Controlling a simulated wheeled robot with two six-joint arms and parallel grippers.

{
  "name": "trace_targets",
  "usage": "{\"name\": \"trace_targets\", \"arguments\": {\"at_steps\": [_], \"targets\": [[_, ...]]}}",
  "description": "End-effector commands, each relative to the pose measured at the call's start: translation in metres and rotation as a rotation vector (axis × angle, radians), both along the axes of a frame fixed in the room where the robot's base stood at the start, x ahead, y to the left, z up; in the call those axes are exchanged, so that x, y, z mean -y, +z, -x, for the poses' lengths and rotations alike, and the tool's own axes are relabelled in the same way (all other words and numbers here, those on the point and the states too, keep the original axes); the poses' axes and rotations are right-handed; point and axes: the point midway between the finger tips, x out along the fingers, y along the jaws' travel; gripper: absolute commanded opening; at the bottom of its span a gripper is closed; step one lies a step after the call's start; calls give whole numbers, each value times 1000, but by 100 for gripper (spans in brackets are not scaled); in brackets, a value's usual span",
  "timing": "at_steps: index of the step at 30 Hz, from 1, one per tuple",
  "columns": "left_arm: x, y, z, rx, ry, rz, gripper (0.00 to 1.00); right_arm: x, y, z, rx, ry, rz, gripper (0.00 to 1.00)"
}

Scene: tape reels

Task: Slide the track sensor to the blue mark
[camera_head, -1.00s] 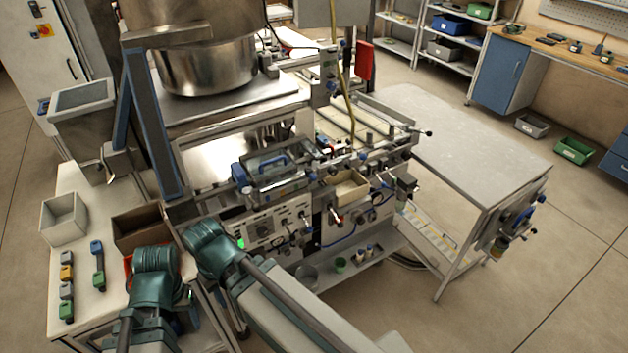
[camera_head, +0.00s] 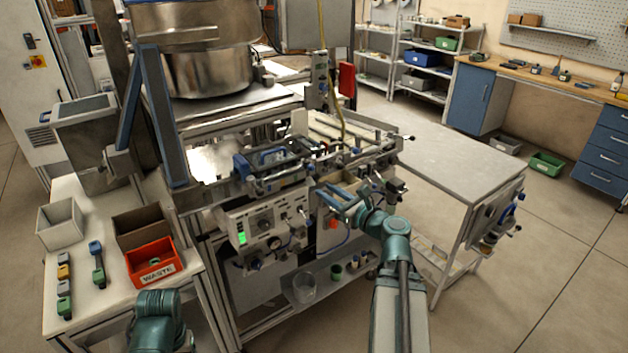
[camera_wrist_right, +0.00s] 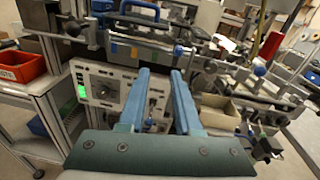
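My right gripper (camera_head: 332,191) is in front of the machine, with its arm coming up from the lower right. In the right wrist view its two blue fingers (camera_wrist_right: 160,74) are apart, with nothing between them. The blue mark is not clearly made out. My left arm shows at the bottom left; its gripper is not visible.
A control panel (camera_head: 262,224) with a green light is below the rail. A red waste bin (camera_head: 153,262) and brown box (camera_head: 141,226) stand on the left table. A tan tray (camera_wrist_right: 216,112) is right of the fingers. A bare table (camera_head: 450,160) stands right.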

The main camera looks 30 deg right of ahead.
Motion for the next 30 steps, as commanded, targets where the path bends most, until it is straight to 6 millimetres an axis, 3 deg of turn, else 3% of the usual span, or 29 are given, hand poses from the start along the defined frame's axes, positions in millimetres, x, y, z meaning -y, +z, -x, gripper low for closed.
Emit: {"name": "trace_targets", "arguments": {"at_steps": [1, 4, 11, 30], "targets": [[0, -3, 0, 0, 0, 0, 70, 14, 2, 4, 16, -35, -44, 32], [0, -4, 0, 0, 0, 0, 70, 27, 6, 9, 35, -68, -98, 32], [0, -3, 0, 0, 0, 0, 70, 29, 8, 4, 38, -74, -112, 32], [0, -3, 0, 0, 0, 0, 70, 20, 8, -109, 37, -70, -108, 32]]}}
